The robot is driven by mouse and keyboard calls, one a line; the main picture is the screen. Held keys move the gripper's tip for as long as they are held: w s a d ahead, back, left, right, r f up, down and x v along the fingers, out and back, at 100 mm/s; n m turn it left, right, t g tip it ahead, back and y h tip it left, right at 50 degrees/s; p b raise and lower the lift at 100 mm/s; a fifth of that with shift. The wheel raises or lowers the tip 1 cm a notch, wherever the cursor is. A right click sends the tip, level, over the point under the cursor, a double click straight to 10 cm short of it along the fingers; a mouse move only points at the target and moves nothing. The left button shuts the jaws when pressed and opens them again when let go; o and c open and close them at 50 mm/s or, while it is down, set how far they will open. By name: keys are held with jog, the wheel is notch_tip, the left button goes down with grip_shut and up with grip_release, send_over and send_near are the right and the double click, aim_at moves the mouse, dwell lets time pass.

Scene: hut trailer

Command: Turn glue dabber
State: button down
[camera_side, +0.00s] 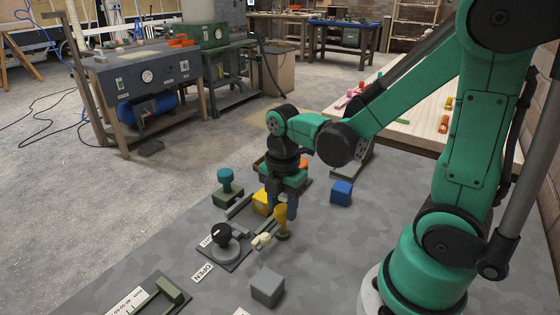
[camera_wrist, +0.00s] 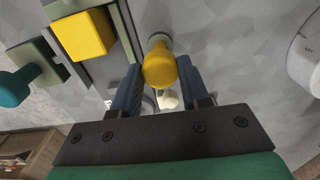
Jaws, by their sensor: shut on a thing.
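A yellow, club-shaped handle (camera_side: 281,221), which I take to be the glue dabber, stands roughly upright on the grey camouflage-patterned top. My gripper (camera_side: 284,203) points down over it, with its blue fingers at the handle. In the wrist view the yellow handle (camera_wrist: 159,66) lies between the two fingers (camera_wrist: 158,80), which are shut on it. A small cream piece (camera_side: 262,240) lies close to its left; it also shows in the wrist view (camera_wrist: 167,100), partly hidden by the handle. I cannot tell whether it is joined to the handle.
A yellow cube (camera_side: 261,203) and a teal knob (camera_side: 226,176) on a green block stand behind left. A black knob (camera_side: 221,234) by an OPEN label is left. A blue cube (camera_side: 341,192) is right, a grey cube (camera_side: 268,286) in front. The top is bare front right.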

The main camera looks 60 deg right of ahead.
dwell(0.4)
jog(key=shift+c, duration=2.1)
grip_release()
jog(key=shift+r, duration=0.15)
jog(key=shift+r, duration=2.7)
